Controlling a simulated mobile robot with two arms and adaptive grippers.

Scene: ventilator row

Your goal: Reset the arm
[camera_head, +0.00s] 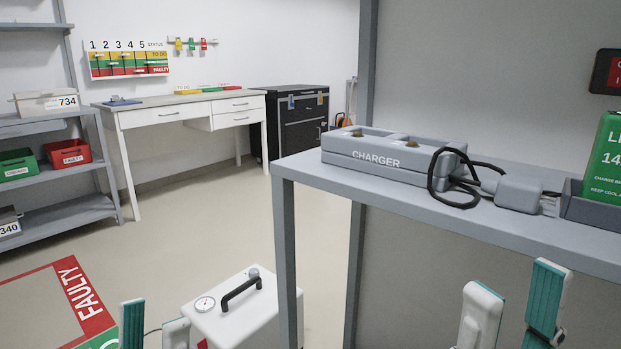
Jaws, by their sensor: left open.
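Both of my arms show only by their grippers at the bottom edge; the arm links are out of view. My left gripper (153,314) has teal-padded fingers standing apart with nothing between them. It is at the lower left, beside a white machine with a black handle and a round gauge (235,312). My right gripper (518,278) is at the lower right, in front of the grey shelf (430,205). Its two white and teal fingers point up, apart, with an empty gap between them.
A grey charger (375,158) with a black cable stands on the shelf, with a green battery box (604,165) to its right. The shelf's upright (287,250) is close to the white machine. A white desk (185,115) stands behind open floor.

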